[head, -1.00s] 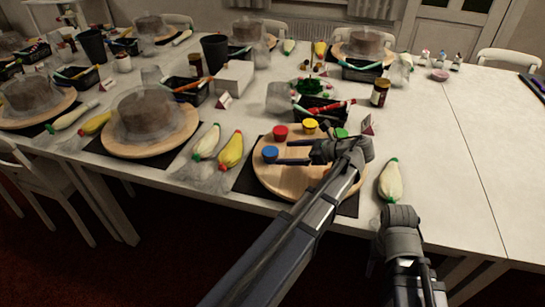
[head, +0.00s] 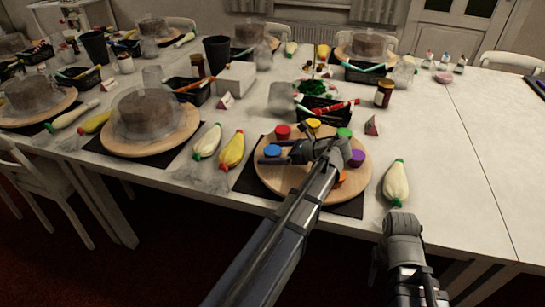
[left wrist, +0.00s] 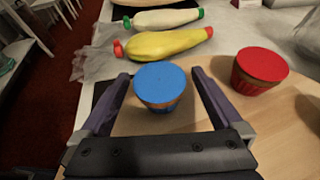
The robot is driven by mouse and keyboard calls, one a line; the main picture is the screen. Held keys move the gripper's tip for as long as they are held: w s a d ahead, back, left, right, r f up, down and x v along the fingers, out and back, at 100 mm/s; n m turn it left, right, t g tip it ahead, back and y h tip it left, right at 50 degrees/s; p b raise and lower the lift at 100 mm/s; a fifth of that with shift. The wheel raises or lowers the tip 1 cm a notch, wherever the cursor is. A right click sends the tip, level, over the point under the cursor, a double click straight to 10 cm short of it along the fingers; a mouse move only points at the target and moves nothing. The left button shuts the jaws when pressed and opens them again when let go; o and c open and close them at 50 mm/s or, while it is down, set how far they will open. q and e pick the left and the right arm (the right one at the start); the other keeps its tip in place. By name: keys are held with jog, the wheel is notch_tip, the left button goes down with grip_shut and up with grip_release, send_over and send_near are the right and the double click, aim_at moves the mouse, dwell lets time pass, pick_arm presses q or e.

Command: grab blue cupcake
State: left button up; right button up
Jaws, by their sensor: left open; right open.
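The blue cupcake (head: 272,151) stands upright at the left edge of a round wooden turntable (head: 277,179). My left gripper (head: 270,152) reaches over the turntable from the right, open, with one finger on each side of this cupcake. In the left wrist view the blue cupcake (left wrist: 160,83) sits between the open fingertips (left wrist: 160,75), with a gap visible on each side. My right gripper (head: 408,283) is low at the bottom right, in front of the table edge, open and with nothing seen in it.
Red (head: 283,131), yellow (head: 314,123), green (head: 344,133), purple (head: 356,158) and orange (head: 340,177) cupcakes stand on the same turntable. Piping bags, yellow (head: 232,151) and white (head: 207,142), lie to its left; another (head: 396,182) lies right. The table's right side is mostly clear.

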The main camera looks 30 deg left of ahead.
aim_at(272, 150)
pick_arm(q)
jog(key=shift+c, duration=0.2)
jog(key=c, duration=1.4)
jog(key=shift+o, duration=0.2)
jog(key=shift+r, duration=0.15)
notch_tip(272, 150, up, 10)
jog(key=p, duration=1)
